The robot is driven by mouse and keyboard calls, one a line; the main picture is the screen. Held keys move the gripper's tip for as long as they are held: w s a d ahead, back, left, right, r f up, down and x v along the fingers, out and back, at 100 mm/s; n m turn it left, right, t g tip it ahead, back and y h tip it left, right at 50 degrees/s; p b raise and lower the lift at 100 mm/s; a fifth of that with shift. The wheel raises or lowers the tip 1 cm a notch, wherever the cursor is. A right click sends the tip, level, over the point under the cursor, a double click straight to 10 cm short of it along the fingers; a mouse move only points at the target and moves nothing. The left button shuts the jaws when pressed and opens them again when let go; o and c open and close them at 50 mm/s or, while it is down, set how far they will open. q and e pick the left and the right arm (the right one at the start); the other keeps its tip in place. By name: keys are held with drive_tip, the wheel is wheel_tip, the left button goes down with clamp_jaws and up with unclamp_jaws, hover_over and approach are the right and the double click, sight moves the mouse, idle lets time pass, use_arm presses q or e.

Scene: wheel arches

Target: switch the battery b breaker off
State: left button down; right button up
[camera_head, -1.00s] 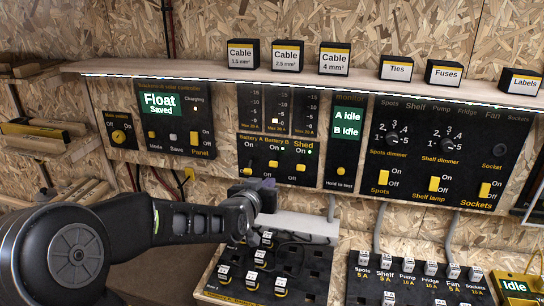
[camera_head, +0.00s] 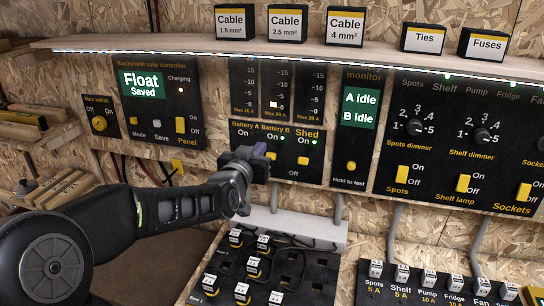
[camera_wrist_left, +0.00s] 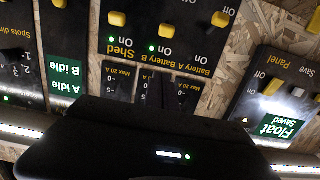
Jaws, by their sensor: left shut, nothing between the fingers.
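The battery b breaker (camera_head: 271,156) is a small yellow lever on the black breaker panel (camera_head: 290,172), in the middle of three levers. Its green light is lit and the lever sits towards On. It also shows upside down in the left wrist view (camera_wrist_left: 166,31). My left gripper (camera_head: 260,152) is shut and empty, in front of the panel just left of this lever. I cannot tell whether it touches the panel. In the head view it hides the Battery A lever, which shows in the wrist view (camera_wrist_left: 220,19). My right gripper is not in view.
The Shed lever (camera_head: 303,161) stands close on the right with its green light lit. The monitor panel (camera_head: 351,145) is right of it, the solar controller (camera_head: 158,105) left. A shelf (camera_head: 200,44) with labelled boxes runs above. A fuse board (camera_head: 290,265) lies below.

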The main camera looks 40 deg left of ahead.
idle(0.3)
use_arm(q)
drive_tip(key=p, duration=0.3)
hover_over(273, 156)
drive_tip(key=a, duration=0.1)
drive_tip(key=shift+f, duration=0.5)
drive_tip(key=f, duration=0.2)
drive_tip(key=s+f, duration=0.1)
drive_tip(key=shift+s+d+f+p, duration=0.15)
drive_tip(key=shift+d+f+p, duration=0.05)
drive_tip(key=shift+f+p, duration=0.2)
